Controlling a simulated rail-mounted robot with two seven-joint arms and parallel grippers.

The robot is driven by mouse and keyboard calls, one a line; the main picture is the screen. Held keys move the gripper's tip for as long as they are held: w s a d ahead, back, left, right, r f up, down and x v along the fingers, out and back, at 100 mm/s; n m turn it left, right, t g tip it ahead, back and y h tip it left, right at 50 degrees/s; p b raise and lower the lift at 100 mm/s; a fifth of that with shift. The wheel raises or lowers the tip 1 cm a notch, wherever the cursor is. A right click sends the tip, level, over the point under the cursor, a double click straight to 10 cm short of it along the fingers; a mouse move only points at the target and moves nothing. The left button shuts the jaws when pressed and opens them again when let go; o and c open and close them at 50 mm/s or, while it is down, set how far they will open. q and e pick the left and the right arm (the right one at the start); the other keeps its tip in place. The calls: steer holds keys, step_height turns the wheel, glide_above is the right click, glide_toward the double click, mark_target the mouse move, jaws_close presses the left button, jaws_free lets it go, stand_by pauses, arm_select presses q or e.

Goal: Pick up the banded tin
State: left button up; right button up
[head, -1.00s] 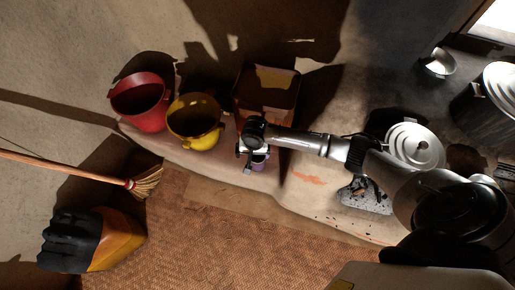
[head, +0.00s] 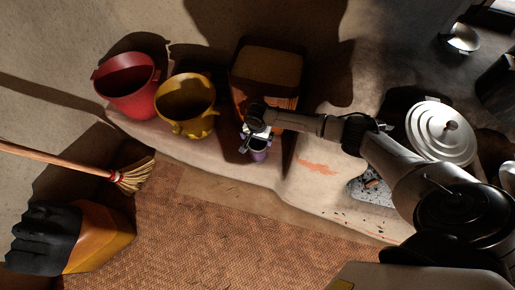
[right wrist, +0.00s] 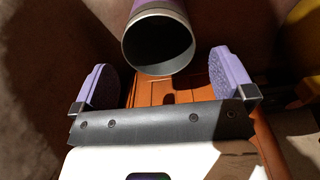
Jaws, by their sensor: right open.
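The banded tin (right wrist: 160,40) is an open cylinder with a purple side and a grey metal rim, seen from its mouth end in the right wrist view. My right gripper (right wrist: 165,80) is open, with a purple-padded finger on each side of the tin and visible gaps between. In the head view my right gripper (head: 257,138) is over the front edge of the mud ledge, and the small purple tin (head: 259,154) shows just below it, partly hidden. My left gripper is not in view.
A square orange-brown container (head: 268,68) stands close behind the gripper. A yellow pot (head: 186,122) and a red bucket (head: 140,100) stand to its left. A lidded silver pot (head: 438,130) is at right. A broom (head: 130,178) and an orange jug (head: 100,240) are at lower left.

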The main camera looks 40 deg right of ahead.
steer(key=shift+f, duration=0.6)
steer(key=shift+f+b, duration=0.1)
steer(key=shift+b, duration=0.2)
steer(key=b, duration=0.5)
glide_above(257, 144)
steer(key=s+a, duration=0.2)
steer(key=s, duration=0.1)
step_height(257, 144, down, 5)
steer(key=shift+w, duration=0.1)
steer(key=shift+c, duration=0.2)
steer(key=shift+c, duration=0.8)
steer(key=c, duration=0.7)
